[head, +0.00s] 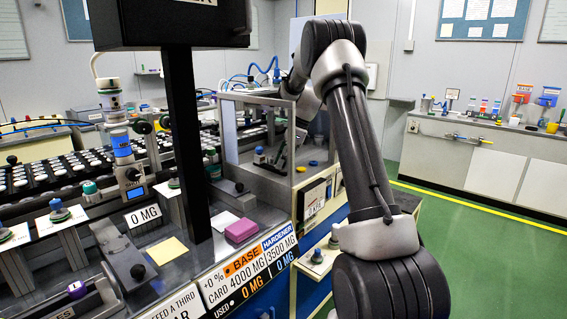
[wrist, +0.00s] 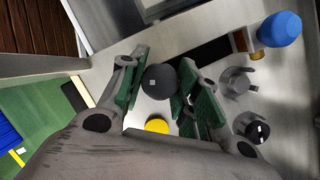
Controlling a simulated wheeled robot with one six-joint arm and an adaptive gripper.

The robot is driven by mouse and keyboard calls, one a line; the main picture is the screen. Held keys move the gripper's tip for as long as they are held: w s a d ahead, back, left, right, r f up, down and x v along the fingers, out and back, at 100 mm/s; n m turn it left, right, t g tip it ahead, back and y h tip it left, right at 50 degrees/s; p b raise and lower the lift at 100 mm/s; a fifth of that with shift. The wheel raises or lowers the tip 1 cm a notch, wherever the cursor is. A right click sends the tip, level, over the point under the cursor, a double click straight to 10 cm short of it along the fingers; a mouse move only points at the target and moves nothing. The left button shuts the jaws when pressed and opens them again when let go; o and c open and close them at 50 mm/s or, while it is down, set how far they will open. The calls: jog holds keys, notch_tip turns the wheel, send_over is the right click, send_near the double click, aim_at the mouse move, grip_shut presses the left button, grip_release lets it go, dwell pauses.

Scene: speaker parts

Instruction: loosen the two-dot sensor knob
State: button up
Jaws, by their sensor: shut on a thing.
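In the wrist view, a dark round knob (wrist: 159,82) sits between the green-padded fingers of my gripper (wrist: 163,72). The gripper is shut on this knob. I see no dots on its top, so I cannot tell whether it is the two-dot sensor knob. A second dark knob (wrist: 258,131) with a small white mark is at the lower right, outside the fingers. In the head view, my arm reaches into the framed booth (head: 231,137), and the fingers are small and partly hidden there.
A yellow disc (wrist: 157,125) lies close below the held knob. A blue rounded cap (wrist: 280,29) and a grey fitting (wrist: 237,82) stand to the right. The booth's frame and side panels surround the gripper closely.

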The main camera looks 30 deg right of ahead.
jog(key=n+g, duration=0.1)
jog(key=n, duration=0.2)
jog(key=n+g, duration=0.1)
jog(key=n, duration=0.2)
jog(key=shift+w, duration=0.1)
dwell(0.5)
jog(key=o, duration=1)
jog(key=shift+r, duration=0.1)
jog(key=v, duration=1.1)
jog(key=shift+w+d+r, duration=0.2)
jog(key=shift+d+r, duration=0.1)
jog(key=shift+d, duration=0.05)
